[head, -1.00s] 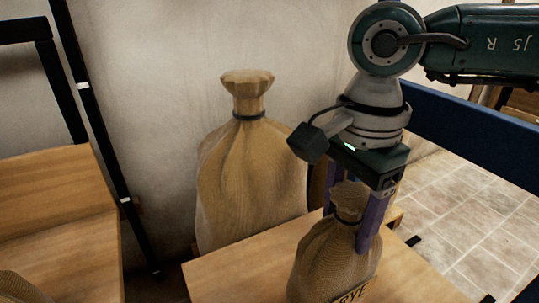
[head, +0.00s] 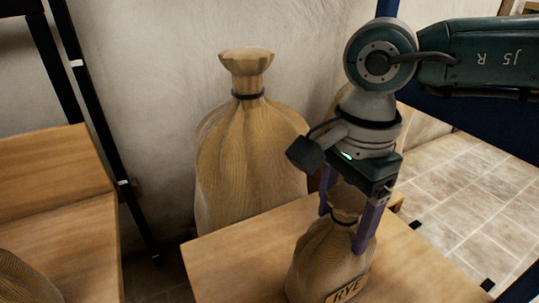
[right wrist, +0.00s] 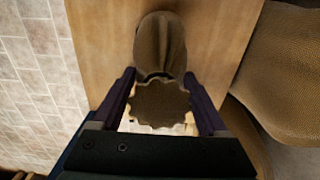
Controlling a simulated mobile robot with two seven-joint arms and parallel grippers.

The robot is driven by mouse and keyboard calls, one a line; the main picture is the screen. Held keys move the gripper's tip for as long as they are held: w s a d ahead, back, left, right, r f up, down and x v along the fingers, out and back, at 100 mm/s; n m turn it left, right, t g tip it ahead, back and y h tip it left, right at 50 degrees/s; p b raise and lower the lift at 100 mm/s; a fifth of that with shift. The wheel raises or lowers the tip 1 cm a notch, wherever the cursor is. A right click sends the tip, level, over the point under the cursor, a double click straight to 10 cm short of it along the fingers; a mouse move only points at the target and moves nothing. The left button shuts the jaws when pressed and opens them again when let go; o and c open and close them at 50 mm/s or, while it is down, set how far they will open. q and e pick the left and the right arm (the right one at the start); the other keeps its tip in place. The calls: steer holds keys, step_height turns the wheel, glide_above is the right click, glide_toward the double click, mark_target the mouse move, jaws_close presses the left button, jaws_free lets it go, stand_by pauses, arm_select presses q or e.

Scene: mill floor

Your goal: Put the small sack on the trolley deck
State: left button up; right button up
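The small tan sack (head: 322,262), with a dark tie at its neck and a RYE label, stands upright on a wooden surface (head: 230,262). My right gripper (head: 343,230) points down over it, one purple finger on each side of the neck. In the right wrist view the sack's gathered top (right wrist: 160,103) lies between the fingers with gaps beside it, so the gripper looks open around the neck. The sack's body (right wrist: 160,42) hides part of the wooden top. I cannot tell whether this surface is the trolley deck. My left gripper is out of view.
A big tied sack (head: 250,165) stands just behind the wooden surface, by the pale wall. At left is another wooden surface (head: 55,220) with a black post (head: 95,110) beside it and part of a sack (head: 22,280). Tiled floor (head: 465,205) lies to the right.

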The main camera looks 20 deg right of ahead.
steer(key=shift+o, duration=1.3)
steer(key=shift+r, duration=0.15)
